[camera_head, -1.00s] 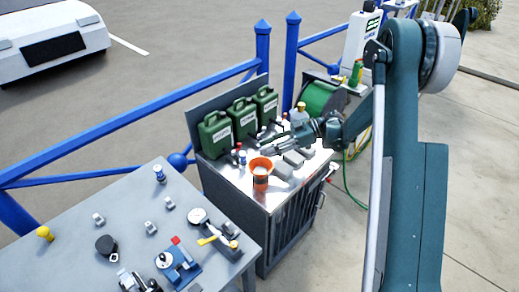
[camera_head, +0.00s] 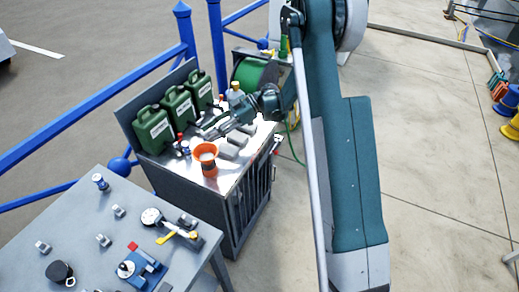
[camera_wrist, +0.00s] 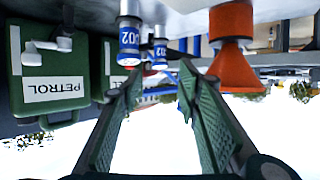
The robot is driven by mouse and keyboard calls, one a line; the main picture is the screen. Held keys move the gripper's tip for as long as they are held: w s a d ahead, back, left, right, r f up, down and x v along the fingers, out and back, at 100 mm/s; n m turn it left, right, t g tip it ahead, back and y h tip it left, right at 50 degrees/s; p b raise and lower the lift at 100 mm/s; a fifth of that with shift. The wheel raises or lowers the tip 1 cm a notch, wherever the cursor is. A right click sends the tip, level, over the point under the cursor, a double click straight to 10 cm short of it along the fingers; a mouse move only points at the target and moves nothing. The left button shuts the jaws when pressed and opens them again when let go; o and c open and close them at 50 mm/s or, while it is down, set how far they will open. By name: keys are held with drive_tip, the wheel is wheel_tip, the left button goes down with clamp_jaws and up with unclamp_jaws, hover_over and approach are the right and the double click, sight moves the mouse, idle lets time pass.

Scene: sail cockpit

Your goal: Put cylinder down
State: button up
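My gripper (camera_head: 207,132) is over the metal cabinet top, reaching left toward the green cans. In the upside-down wrist view, my gripper (camera_wrist: 159,82) has its two green padded fingers apart, with nothing held between them. A small cylinder with a blue CO2 band and a silver body (camera_wrist: 129,40) stands just beyond the left fingertip. A second such cylinder (camera_wrist: 160,55) stands a little farther off, beyond the gap. Both appear upright on the cabinet top, apart from the fingers. In the head view they are tiny, near the cans (camera_head: 184,148).
An orange funnel-topped container (camera_head: 207,158) stands close to my gripper, also near the right finger in the wrist view (camera_wrist: 235,65). Green petrol cans (camera_head: 153,130) line the back of the metal cabinet (camera_head: 222,182). A grey table (camera_head: 75,225) with small parts is at the lower left.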

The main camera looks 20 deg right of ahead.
drive_tip(key=shift+r, duration=0.15)
drive_tip(key=s+d+r+m+t+h, duration=0.35)
drive_tip(key=s+r+m+h, duration=0.25)
drive_tip(key=s+r+m, duration=0.7)
drive_tip(key=s+d+r+m+t+h, duration=0.1)
drive_tip(key=s+d, duration=0.3)
drive_tip(key=s, duration=0.5)
drive_tip(key=s+d+r+m+t+h, duration=0.2)
drive_tip(key=s+d+m+h, duration=0.1)
drive_tip(key=s, duration=0.6)
drive_tip(key=s+d+r+m+t+h, duration=0.1)
drive_tip(key=s+d+r+t+h, duration=0.1)
drive_tip(key=s+d, duration=0.3)
drive_tip(key=s+h, duration=0.1)
drive_tip(key=s, duration=0.3)
drive_tip(key=shift+s+r+m, duration=0.25)
drive_tip(key=shift+s+m, duration=0.05)
drive_tip(key=shift+m, duration=0.1)
